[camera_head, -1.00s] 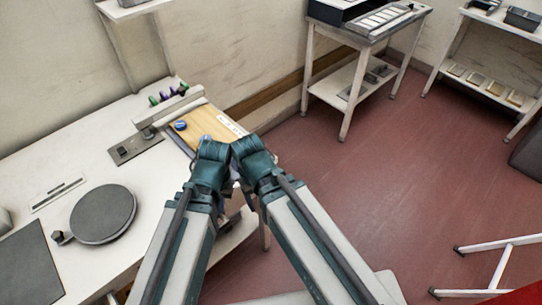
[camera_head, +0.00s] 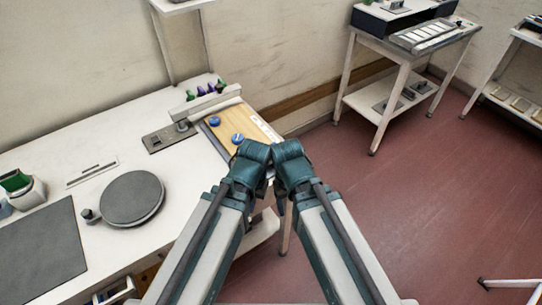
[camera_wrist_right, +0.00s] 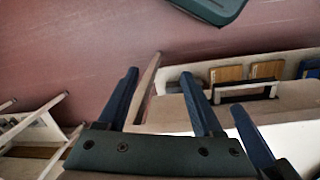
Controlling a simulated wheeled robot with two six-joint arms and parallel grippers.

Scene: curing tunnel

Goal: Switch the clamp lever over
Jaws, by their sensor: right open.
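No clamp lever can be made out for certain. On the white bench, a pale bar (camera_head: 207,100) runs along the back of a wooden board (camera_head: 225,128) with two blue knobs (camera_head: 237,139). A grey metal plate with small fittings (camera_head: 168,138) lies left of the board. My right gripper (camera_head: 287,160) is in front of the board in the head view, its fingers mostly hidden there. In the right wrist view my right gripper (camera_wrist_right: 160,85) is open with nothing between its fingers. My left gripper (camera_head: 255,158) is close beside it, its fingers hidden.
A round grey disc (camera_head: 132,198) and a dark mat (camera_head: 38,250) lie on the bench (camera_head: 85,160). Several coloured items (camera_head: 205,90) stand behind the bar. A white trolley (camera_head: 395,75) stands at the back right. The red floor (camera_head: 420,200) is open at right.

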